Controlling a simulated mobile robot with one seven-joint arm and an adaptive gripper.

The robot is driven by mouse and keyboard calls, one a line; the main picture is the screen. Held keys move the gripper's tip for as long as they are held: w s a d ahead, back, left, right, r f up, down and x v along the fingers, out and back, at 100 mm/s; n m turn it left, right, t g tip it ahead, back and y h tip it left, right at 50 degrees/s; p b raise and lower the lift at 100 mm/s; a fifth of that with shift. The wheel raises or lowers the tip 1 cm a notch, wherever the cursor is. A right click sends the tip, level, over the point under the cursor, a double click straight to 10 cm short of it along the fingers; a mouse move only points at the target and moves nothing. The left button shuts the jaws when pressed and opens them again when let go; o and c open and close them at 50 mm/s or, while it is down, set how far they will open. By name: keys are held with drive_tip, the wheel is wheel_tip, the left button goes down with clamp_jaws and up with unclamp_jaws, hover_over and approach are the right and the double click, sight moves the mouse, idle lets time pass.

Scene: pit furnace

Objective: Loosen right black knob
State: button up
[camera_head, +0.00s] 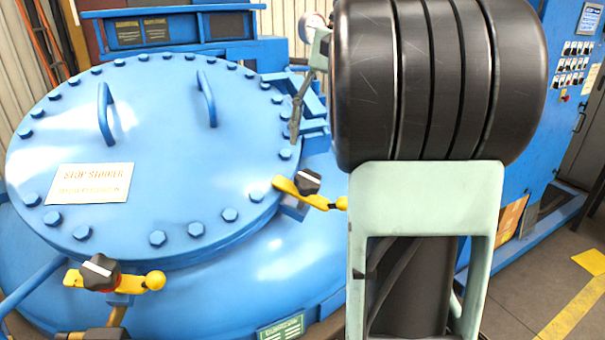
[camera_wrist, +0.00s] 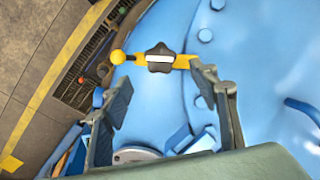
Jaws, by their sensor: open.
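The right black knob (camera_head: 308,182) sits on a yellow clamp bar at the right edge of the blue lid (camera_head: 150,150). It has a white stripe on top, and the bar ends in a yellow ball. In the wrist view a black knob (camera_wrist: 160,58) with a white stripe, apparently the same one, shows beyond the fingertips. My gripper (camera_wrist: 160,98) is open and empty, its fingers spread left and right, apart from the knob. In the head view part of my gripper (camera_head: 297,108) shows above the knob; my arm hides the rest.
A second black knob (camera_head: 100,271) on a yellow bar is at the lid's front left. Two blue handles (camera_head: 105,115) and several bolts stand up from the lid. A blue control cabinet (camera_head: 560,80) stands at the right. Floor with a yellow line (camera_head: 572,325) shows at the lower right.

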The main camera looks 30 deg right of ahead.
sight(309, 177)
drive_tip(key=b+x, duration=0.1)
drive_tip(key=x, duration=0.8)
drive_tip(key=shift+f, duration=0.15)
drive_tip(key=c, duration=1.2)
drive_tip(key=shift+o, duration=0.2)
